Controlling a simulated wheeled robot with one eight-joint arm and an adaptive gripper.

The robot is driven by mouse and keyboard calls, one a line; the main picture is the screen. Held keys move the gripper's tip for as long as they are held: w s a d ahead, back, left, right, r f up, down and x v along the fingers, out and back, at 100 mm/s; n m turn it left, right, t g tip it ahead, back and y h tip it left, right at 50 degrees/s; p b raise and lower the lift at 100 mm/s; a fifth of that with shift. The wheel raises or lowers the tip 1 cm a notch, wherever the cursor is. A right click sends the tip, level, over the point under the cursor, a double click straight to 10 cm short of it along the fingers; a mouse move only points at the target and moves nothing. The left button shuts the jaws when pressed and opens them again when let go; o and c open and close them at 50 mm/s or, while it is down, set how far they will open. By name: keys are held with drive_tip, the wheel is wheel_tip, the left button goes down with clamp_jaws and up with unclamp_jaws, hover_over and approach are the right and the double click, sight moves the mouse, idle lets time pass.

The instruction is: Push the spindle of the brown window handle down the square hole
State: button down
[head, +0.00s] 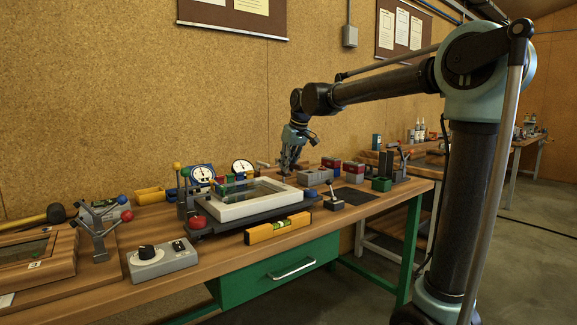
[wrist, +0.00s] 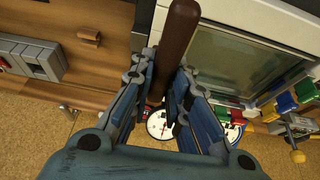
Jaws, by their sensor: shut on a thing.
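My gripper (wrist: 167,72) is shut on the brown window handle (wrist: 180,32), whose long grip runs up out of the wrist view between the two fingers. In the head view my gripper (head: 289,167) points down at the back right corner of the white window frame (head: 245,210). The frame with its glass also shows in the wrist view (wrist: 288,32), to the right of the handle. The spindle and the square hole are hidden, so I cannot tell whether they touch or line up.
Two dial gauges (head: 202,173) (head: 242,167) stand behind the frame. A yellow spirit level (head: 277,229) lies in front of it. Grey and red blocks (head: 316,177) stand to the right. A grey control box (head: 161,259) and a wooden frame (head: 37,262) are at the left.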

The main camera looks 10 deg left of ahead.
sight(288, 174)
drive_tip(key=shift+f, duration=2.05)
drive_tip(key=c, duration=1.4)
unclamp_jaws()
drive_tip(key=shift+c, duration=0.2)
drive_tip(key=shift+r, duration=0.15)
drive_tip(key=v, duration=1.1)
drive_tip(key=shift+d+r, duration=0.15)
drive_tip(key=shift+r, duration=0.15)
drive_tip(key=shift+d, duration=0.1)
drive_tip(key=s+d+f+m+h, duration=0.1)
drive_tip(key=s+d+f, duration=0.25)
drive_tip(key=d, duration=0.35)
drive_tip(key=s+d+f+m, duration=0.2)
drive_tip(key=s+d+f, duration=0.1)
drive_tip(key=d+f, duration=0.3)
drive_tip(key=s+d+f+m+h, duration=0.1)
drive_tip(key=s+d+f, duration=0.2)
drive_tip(key=d, duration=0.6)
drive_tip(key=s+d+f+m, duration=0.2)
drive_tip(key=s+d+f, duration=0.5)
drive_tip(key=s+f, duration=0.2)
drive_tip(key=s+d+f+m+h, duration=0.1)
drive_tip(key=s+d+f+m, duration=0.2)
drive_tip(key=s+d+f, duration=0.4)
wheel_tip(288, 174, down, 6)
drive_tip(key=shift+s+f+g, duration=0.1)
drive_tip(key=shift+s+g, duration=0.3)
drive_tip(key=shift+s, duration=0.55)
